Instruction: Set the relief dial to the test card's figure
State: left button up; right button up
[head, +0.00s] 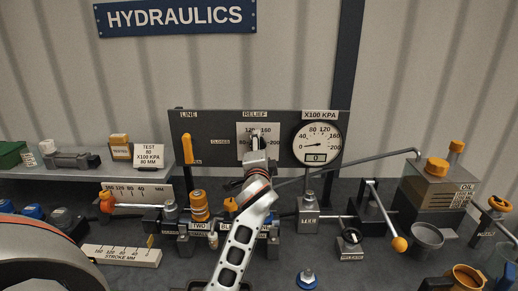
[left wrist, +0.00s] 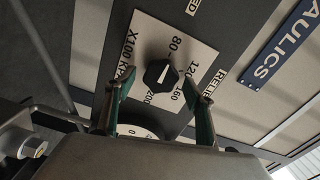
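The test card (head: 149,156) on the left shelf reads 80 X100 KPA and 80 MM. The relief dial's white scale plate (head: 243,131) is on the dark panel, its knob mostly hidden behind my left gripper (head: 256,156). In the left wrist view, the black faceted relief knob (left wrist: 158,76) has a short white pointer slanting up and right, roughly toward the 80–120 side; I cannot tell its exact figure. My left gripper (left wrist: 165,90) is open, its two fingers on either side of the knob with visible gaps. My right gripper is not in view.
The round gauge (head: 317,143), right of the dial, shows 0. A yellow line handle (head: 187,148) hangs at the panel's left. Couplers, a lever with an orange knob (head: 399,243) and an oil tank (head: 436,190) crowd the bench below.

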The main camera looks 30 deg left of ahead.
pick_arm(q)
jog(key=v, duration=1.2)
jog(key=shift+s, duration=0.1)
dwell(0.4)
